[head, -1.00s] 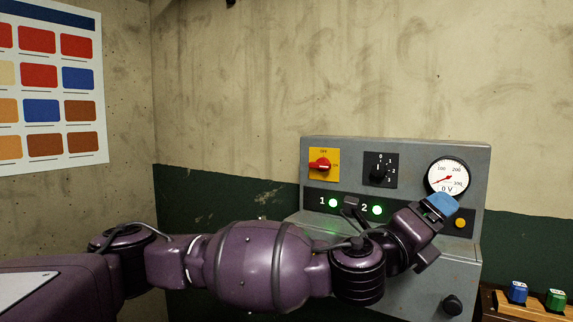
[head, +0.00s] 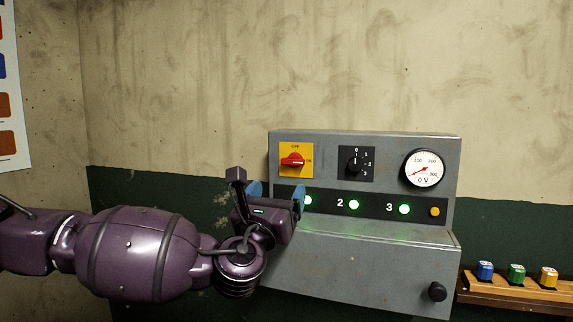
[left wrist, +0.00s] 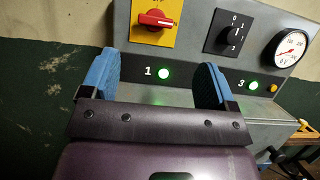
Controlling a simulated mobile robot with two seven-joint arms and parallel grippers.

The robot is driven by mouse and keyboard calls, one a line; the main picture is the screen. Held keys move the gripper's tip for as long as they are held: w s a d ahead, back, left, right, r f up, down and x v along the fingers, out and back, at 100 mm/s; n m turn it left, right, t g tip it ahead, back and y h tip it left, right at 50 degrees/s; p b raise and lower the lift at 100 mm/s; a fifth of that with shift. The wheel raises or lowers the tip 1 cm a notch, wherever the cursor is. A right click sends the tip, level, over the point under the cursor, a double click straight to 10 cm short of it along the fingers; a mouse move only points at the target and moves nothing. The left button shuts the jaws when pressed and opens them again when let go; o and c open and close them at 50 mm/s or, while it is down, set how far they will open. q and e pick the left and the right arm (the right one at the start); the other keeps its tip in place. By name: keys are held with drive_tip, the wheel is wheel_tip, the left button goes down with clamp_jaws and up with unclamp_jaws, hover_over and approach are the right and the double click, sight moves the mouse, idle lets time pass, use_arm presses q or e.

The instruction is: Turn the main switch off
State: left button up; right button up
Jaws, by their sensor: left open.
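The main switch (head: 292,160) is a red rotary handle on a yellow plate at the upper left of the grey control panel (head: 400,265). Its handle lies level, pointing at the ON mark on the right; OFF is at the top. It also shows at the top of the left wrist view (left wrist: 156,20). My left gripper (head: 276,192) is open and empty, with blue finger pads apart, just below the switch and not touching it. In the left wrist view its fingers (left wrist: 160,80) frame the lamp marked 1. My right gripper is out of view.
A black selector knob (head: 355,162) and a gauge (head: 423,168) reading 0 V sit right of the switch. Green lamps (head: 404,209) are lit below, beside a yellow button (head: 435,212).

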sight(291, 162)
use_arm(q)
drive_tip(key=x, duration=0.3)
drive_tip(key=p+x, duration=0.1)
drive_tip(key=x, duration=0.2)
drive_tip(key=p+x, duration=0.1)
drive_tip(key=x, duration=0.2)
drive_tip(key=shift+w+a, duration=0.15)
drive_tip(key=shift+a, duration=0.15)
drive_tip(key=shift+w+d+r, duration=0.2)
drive_tip(key=shift+w+d, duration=0.05)
drive_tip(key=shift+w, duration=0.35)
drive_tip(key=c, duration=0.9)
